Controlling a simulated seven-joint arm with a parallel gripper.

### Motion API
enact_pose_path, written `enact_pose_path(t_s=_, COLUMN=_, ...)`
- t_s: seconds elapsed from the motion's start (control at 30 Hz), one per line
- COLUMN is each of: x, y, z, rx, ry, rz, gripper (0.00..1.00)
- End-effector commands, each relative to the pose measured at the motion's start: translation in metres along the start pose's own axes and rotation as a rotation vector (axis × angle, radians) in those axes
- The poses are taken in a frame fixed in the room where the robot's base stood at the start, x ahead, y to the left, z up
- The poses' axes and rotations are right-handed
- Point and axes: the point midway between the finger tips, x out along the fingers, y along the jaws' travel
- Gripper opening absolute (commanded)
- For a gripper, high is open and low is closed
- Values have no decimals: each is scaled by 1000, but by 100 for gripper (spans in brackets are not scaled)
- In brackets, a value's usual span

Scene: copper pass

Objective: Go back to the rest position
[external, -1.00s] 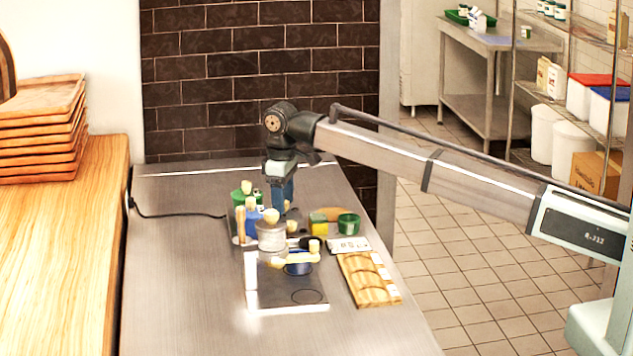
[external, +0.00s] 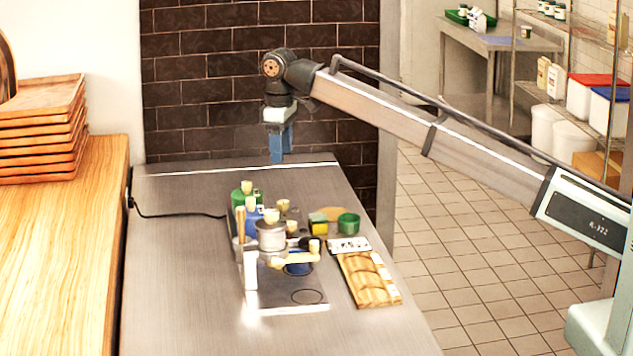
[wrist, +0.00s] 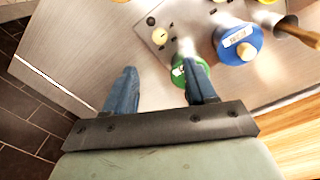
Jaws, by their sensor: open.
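My gripper (external: 278,146) hangs pointing down, well above the far end of the steel counter (external: 180,290), clear of everything on it. In the wrist view my gripper (wrist: 162,92) shows two blue fingers spread apart with nothing between them. Beyond the fingertips there are a green container (wrist: 192,72) and a blue container (wrist: 236,42) with a white label. The green one is partly covered by the right finger in that view.
A grey metal pot (external: 270,238), a blue pan (external: 299,267), a green cup (external: 348,223) and a wooden slotted rack (external: 369,280) stand mid-counter. Stacked wooden trays (external: 42,130) stand at left. A dark brick wall (external: 200,90) is behind. The counter's left front is clear.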

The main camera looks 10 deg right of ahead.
Motion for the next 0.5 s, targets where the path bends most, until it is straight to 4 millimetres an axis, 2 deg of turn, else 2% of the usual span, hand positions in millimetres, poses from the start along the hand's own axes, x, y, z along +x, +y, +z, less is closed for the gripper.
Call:
enact_pose_path(t_s=0.13, x=-6, y=0, z=0, rx=0, ry=0, rz=0, gripper=56)
enact_pose_path(t_s=0.5, x=-6, y=0, z=0, rx=0, ry=0, rz=0, gripper=56)
